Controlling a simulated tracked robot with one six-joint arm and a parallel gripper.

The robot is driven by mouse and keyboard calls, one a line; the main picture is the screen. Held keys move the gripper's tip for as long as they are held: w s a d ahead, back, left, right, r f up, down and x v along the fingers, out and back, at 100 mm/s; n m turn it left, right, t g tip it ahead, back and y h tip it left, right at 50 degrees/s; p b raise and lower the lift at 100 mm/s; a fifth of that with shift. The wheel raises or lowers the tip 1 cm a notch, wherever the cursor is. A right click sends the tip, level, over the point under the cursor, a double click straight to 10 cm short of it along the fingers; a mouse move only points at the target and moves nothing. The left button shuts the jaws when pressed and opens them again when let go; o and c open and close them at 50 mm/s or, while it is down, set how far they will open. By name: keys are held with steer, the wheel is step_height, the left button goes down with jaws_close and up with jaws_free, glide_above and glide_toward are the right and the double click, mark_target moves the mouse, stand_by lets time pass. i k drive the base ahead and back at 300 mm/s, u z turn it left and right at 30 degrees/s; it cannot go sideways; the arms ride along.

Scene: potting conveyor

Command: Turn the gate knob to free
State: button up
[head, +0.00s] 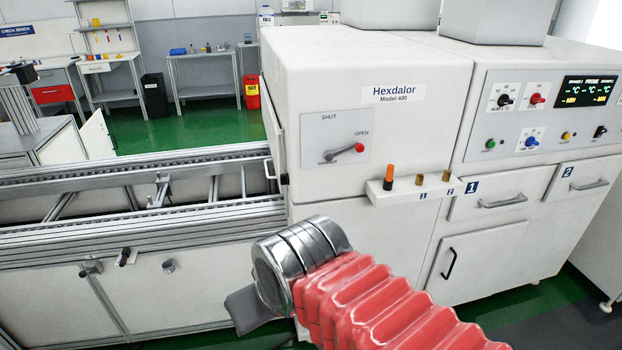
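No label reading gate or free is legible. Small fittings sit on the front of the conveyor: a grey one (91,267) at the left, a black-handled one (125,257) beside it, and a round grey knob (168,266) further right. I cannot tell which is the gate knob or how it is set. My gripper (248,309) shows only as a dark grey piece below the metal wrist of my red-sleeved arm, right of these fittings and apart from them. Its fingertips are not clear, so its opening cannot be told.
A small shelf (405,190) holds an orange-and-black item and brass pieces. The conveyor (150,240) runs left.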

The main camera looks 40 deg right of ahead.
mark_target(285, 178)
steer(key=z, duration=0.75)
steer(key=k, duration=1.35)
steer(key=u, duration=0.15)
steer(key=i, duration=0.6)
steer(key=u, duration=0.85)
steer(key=i, duration=1.5)
steer(key=u, duration=0.05)
